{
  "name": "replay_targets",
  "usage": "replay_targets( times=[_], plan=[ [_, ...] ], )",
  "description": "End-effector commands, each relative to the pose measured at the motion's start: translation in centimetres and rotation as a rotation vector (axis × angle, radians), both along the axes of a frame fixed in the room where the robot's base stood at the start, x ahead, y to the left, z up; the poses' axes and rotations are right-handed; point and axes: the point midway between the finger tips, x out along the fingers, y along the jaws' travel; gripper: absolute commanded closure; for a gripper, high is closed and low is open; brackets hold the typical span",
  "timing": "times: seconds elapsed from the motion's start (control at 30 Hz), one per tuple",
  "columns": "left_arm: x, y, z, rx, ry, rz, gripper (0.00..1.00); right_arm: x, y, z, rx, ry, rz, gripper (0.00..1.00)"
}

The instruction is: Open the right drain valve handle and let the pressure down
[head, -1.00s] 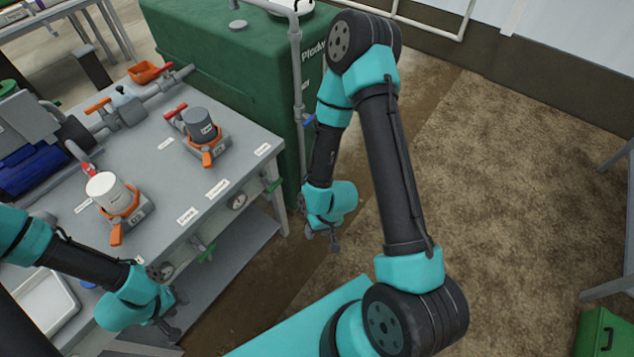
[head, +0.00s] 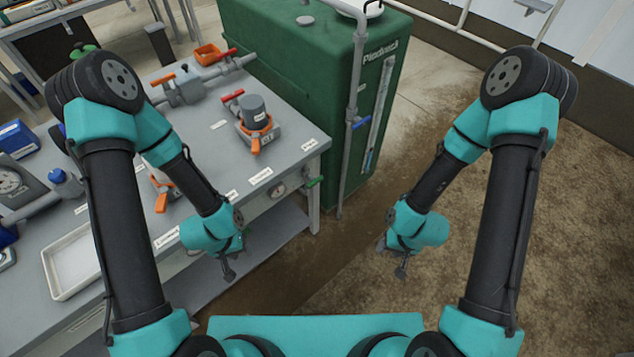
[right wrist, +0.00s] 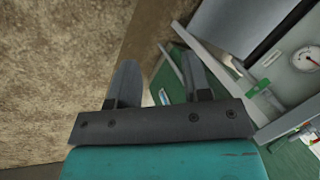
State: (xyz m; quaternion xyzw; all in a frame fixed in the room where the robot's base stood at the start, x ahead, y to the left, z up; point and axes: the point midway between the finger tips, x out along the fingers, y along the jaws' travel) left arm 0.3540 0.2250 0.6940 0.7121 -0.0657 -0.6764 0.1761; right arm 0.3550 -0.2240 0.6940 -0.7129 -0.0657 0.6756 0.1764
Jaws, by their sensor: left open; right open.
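The right drain valve handle appears to be the green lever (head: 314,182) at the right end of the bench's front edge. A green lever also shows in the right wrist view (right wrist: 268,86), beyond and right of my fingers. My right gripper (head: 400,270) hangs over the floor, right of the bench and clear of it. In the right wrist view its two fingers (right wrist: 158,80) are apart with nothing between them. My left gripper (head: 229,272) hangs in front of the bench edge, left of and lower than the lever, touching nothing I can see. The left drain lever is hidden.
A pressure gauge (head: 279,190) sits on the bench front left of the lever. The grey-topped filter (head: 254,114) stands on the bench (head: 205,150). A green tank (head: 285,60) with a vertical pipe (head: 352,120) stands behind. Floor between my arms is clear.

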Motion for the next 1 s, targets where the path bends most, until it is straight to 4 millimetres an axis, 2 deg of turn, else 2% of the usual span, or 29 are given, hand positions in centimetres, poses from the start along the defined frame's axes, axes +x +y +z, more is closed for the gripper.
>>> replay_targets(
  times=[0.17,0.33,0.47,0.6,0.7,0.83,1.0],
  plan=[
    [0.0,0.0,0.0,0.000,0.000,0.000,0.57,1.4,0.2,-1.0,0.012,-0.051,-0.028,0.55],
    [0.0,0.0,0.0,0.000,0.000,0.000,0.57,5.0,1.4,-3.2,0.076,-0.190,-0.104,0.55],
    [0.0,0.0,0.0,0.000,0.000,0.000,0.57,8.5,3.2,-4.7,0.196,-0.329,-0.195,0.55],
    [0.0,0.0,0.0,0.000,0.000,0.000,0.57,11.4,5.6,-5.5,0.387,-0.455,-0.303,0.55],
    [0.0,0.0,0.0,0.000,0.000,0.000,0.57,12.8,7.4,-5.6,0.556,-0.523,-0.385,0.55],
    [0.0,0.0,0.0,0.000,0.000,0.000,0.57,13.9,9.3,-5.1,0.790,-0.575,-0.484,0.55],
    [0.0,0.0,0.0,0.000,0.000,0.000,0.57,14.2,10.6,-4.3,1.022,-0.592,-0.569,0.55]
  ],
)
